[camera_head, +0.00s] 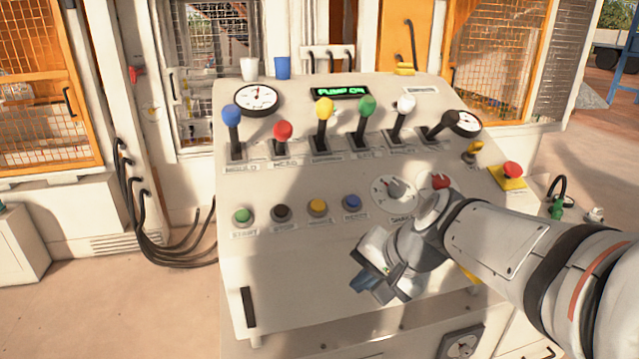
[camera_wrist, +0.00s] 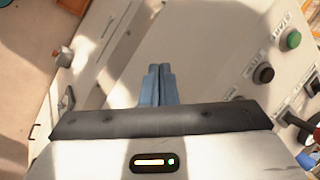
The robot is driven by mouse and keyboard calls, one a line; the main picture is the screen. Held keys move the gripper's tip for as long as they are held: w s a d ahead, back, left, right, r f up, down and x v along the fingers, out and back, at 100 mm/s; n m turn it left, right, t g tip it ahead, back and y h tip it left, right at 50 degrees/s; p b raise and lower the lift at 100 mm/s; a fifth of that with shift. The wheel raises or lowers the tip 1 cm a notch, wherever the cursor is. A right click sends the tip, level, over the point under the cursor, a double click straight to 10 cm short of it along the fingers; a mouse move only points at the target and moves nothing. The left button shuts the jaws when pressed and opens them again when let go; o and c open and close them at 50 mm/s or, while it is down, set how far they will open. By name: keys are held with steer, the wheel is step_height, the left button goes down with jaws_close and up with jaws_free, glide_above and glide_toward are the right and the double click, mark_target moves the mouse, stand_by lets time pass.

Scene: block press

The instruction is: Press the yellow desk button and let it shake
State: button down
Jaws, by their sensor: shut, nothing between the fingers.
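The yellow desk button (camera_head: 317,207) sits in a row on the sloped panel, between a dark button (camera_head: 281,213) and a blue button (camera_head: 352,203). My gripper (camera_head: 366,284) is below and to the right of it in the head view, over the bare lower part of the panel, apart from the button. Its blue fingers (camera_wrist: 158,70) are together and empty. The wrist view shows the green button (camera_wrist: 293,40) and the dark button (camera_wrist: 265,73). I cannot make out the yellow button there.
Levers with coloured knobs, including a yellow-knobbed lever (camera_head: 324,108), stand behind the button row. A dial (camera_head: 394,190) and a red button (camera_head: 437,182) are close to my arm. A red button on a yellow base (camera_head: 508,180) sits at right. The panel's lower left is clear.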

mark_target(318, 206)
steer(key=w+a+r+m+t+y+p, duration=0.1)
steer(key=w+a+r+m+t+y, duration=0.1)
steer(key=w+r+m, duration=0.2)
steer(key=w+a+r+m+t+y+p, duration=0.2)
steer(key=w+a+r+m, duration=0.1)
steer(key=w+r, duration=0.6)
steer(key=shift+w+a+r+m+t, duration=0.3)
steer(key=shift+r+m, duration=0.3)
steer(key=shift+r, duration=0.25)
steer(key=shift+f, duration=0.1)
steer(key=w+f+b, duration=0.1)
steer(key=f, duration=0.1)
steer(key=f+b, duration=0.2)
steer(key=w+f+b, duration=0.1)
steer(key=f+b, duration=0.1)
steer(key=f, duration=0.1)
steer(key=shift+w+a, duration=0.35)
steer(key=shift+w+a+f+b, duration=0.1)
steer(key=shift+w+f+b, duration=0.25)
steer(key=shift+f+b, duration=0.15)
steer(key=shift+w+f+b, duration=0.2)
steer(key=shift+f+b, duration=0.15)
steer(key=shift+b, duration=0.2)
